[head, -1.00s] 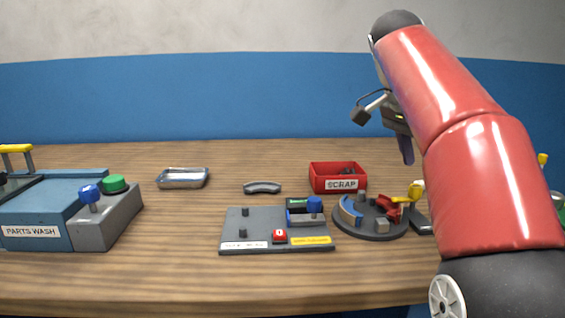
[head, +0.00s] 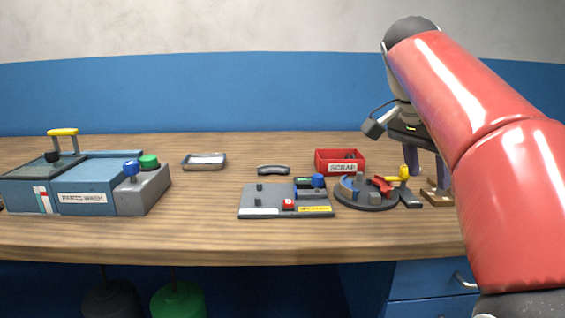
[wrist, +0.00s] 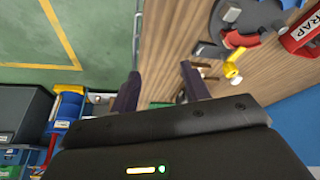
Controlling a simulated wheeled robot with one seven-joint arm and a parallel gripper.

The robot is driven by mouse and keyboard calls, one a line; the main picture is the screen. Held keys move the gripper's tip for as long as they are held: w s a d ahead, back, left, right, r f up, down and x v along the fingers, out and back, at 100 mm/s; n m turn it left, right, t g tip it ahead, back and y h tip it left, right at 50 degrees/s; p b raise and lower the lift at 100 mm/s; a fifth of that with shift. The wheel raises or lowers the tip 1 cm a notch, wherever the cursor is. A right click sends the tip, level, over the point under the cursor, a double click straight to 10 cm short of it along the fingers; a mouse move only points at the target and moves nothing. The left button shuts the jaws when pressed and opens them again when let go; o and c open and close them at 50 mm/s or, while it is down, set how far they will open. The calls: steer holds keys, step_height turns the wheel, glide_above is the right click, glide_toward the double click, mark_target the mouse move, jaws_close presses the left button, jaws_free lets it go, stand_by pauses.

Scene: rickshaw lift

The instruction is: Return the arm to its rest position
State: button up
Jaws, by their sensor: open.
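My red arm fills the right side of the head view, bent up and then down over the bench. My gripper (head: 427,162) hangs at its far end, above the right part of the bench, with its fingers pointing down. In the wrist view my gripper (wrist: 160,92) shows two dark fingers spread apart with nothing between them. Past the fingers lie the wooden bench edge and the green floor. The fingers look clear of the round dark turntable (head: 362,203), which stands to their left.
On the wooden bench (head: 120,235) stand a blue parts washer (head: 88,190), a metal tray (head: 204,168), a grey curved piece (head: 273,170), a grey fixture plate (head: 268,212) and a red scrap bin (head: 340,167). Blue drawers (head: 425,283) are below. The bench's front strip is clear.

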steer(key=s+a+f+n+t+y, duration=0.2)
steer(key=s+a+f+n, duration=0.2)
steer(key=s+f, duration=0.5)
steer(key=s+a+f+n+t+y, duration=0.1)
steer(key=s+a+f+n, duration=0.4)
steer(key=f, duration=1.1)
steer(key=s+n+y, duration=0.1)
steer(key=s+n, duration=0.2)
steer(key=s, duration=0.1)
steer(key=shift+n+t, duration=0.4)
